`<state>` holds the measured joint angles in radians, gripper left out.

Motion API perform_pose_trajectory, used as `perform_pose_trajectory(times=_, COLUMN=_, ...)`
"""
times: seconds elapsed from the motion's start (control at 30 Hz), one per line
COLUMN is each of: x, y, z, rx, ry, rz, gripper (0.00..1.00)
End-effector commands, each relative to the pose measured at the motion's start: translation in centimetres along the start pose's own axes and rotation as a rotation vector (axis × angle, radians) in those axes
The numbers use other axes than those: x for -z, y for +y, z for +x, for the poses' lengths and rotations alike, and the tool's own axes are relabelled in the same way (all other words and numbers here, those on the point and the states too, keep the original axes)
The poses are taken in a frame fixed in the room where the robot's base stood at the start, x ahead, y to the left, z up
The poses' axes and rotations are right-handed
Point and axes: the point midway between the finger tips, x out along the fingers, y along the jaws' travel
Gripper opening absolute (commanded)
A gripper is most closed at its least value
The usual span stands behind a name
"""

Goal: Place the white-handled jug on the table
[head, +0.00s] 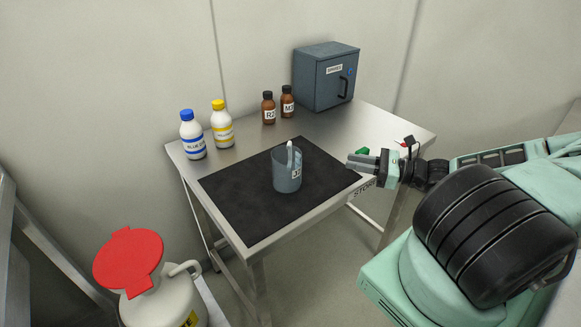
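White bottles with a blue cap (193,136) and a yellow cap (222,126) stand at the table's back left. Two brown bottles (268,109) and a grey cabinet (325,78) stand behind. A red-lidded white canister (165,303) is at front left. The mat around the jug is clear.

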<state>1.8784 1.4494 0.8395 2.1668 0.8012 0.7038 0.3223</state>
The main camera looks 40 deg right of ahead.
Motion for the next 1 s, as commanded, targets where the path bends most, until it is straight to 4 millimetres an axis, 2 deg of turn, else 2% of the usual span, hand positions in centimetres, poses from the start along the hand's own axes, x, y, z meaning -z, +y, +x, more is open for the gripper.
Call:
perform_pose_trajectory(times=0.17, x=-0.2, y=-0.1, z=2.0, rx=0.007, ry=-0.01, rz=0.005, gripper=0.21)
perform_pose_trajectory(times=0.4, x=-0.3, y=-0.1, z=7.1, rx=0.006, ry=-0.011, rz=0.007, gripper=0.21)
perform_pose_trajectory(times=0.6, x=-0.2, y=-0.1, z=10.6, rx=0.007, ry=-0.008, rz=0.005, gripper=0.21)
perform_pose_trajectory(times=0.87, x=-0.2, y=-0.1, z=12.5, rx=0.007, ry=-0.005, rz=0.004, gripper=0.21)
perform_pose_trajectory(times=1.0, x=-0.3, y=0.1, z=14.5, rx=0.006, ry=-0.008, rz=0.005, gripper=0.21)
